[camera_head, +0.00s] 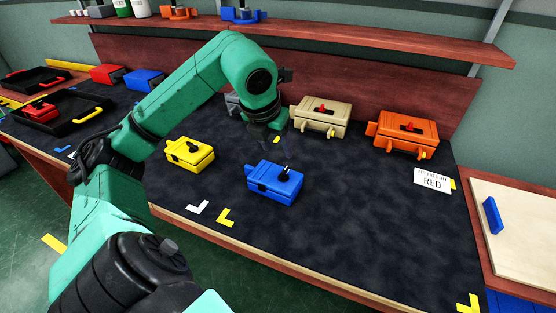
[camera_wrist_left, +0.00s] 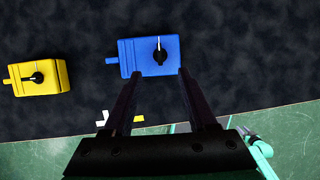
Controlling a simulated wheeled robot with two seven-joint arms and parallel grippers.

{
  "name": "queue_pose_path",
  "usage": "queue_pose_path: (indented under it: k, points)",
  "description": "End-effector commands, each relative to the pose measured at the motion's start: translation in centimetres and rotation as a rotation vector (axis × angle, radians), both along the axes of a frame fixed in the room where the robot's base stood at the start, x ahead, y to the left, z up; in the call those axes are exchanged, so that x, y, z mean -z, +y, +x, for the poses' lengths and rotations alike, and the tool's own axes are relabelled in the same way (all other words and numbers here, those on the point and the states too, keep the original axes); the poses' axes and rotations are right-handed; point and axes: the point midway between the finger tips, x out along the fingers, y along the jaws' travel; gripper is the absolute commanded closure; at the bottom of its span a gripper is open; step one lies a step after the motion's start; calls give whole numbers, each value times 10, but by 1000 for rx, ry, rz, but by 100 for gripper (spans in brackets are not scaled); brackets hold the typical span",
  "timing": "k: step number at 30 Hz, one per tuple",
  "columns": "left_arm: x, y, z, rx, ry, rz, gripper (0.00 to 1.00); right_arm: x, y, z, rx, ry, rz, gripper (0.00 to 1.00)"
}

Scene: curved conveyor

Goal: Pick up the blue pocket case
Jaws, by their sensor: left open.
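The blue pocket case (camera_head: 275,186) lies on the dark table mat (camera_head: 330,225), with a black knob on its top. It also shows in the left wrist view (camera_wrist_left: 133,52), ahead of the finger tips. My left gripper (camera_head: 270,138) hangs above the mat, behind the blue case in the head view. In the left wrist view its two dark fingers (camera_wrist_left: 157,78) are spread apart with nothing between them. The finger tips appear near the lower edge of the case; the height gap cannot be told.
A yellow case (camera_head: 190,153) lies left of the blue one. A beige case (camera_head: 321,116) and an orange case (camera_head: 406,133) stand behind, near the backboard. A "RED" card (camera_head: 432,181) lies at the right. The mat's front right is clear.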

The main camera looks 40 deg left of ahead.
Motion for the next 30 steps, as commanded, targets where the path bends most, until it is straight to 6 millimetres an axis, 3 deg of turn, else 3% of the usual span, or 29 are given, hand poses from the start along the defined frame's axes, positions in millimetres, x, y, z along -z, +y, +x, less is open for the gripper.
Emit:
queue_pose_path:
  k: [1, 4, 16, 24, 25, 29, 30]
  points:
    - [17, 0, 5, 2, 6, -5, 42, 4, 0, -3, 0, 4, -1, 57]
    - [40, 2, 15, 3, 5, -7, 42, 5, -1, -6, 0, 10, -1, 57]
    - [100, 11, 40, 6, 4, -8, 42, -3, 0, -5, -1, 9, -1, 57]
    - [111, 13, 44, 7, 0, -4, 42, -3, 0, -3, -1, 6, 0, 57]
    - [111, 13, 44, 7, 0, -4, 46, -3, 0, -3, -1, 5, 0, 57]
    - [111, 13, 44, 7, 1, -4, 96, -3, 0, -3, -2, 5, 1, 57]
    - [111, 13, 44, 7, 1, -4, 100, -3, 0, -3, -2, 5, 1, 57]
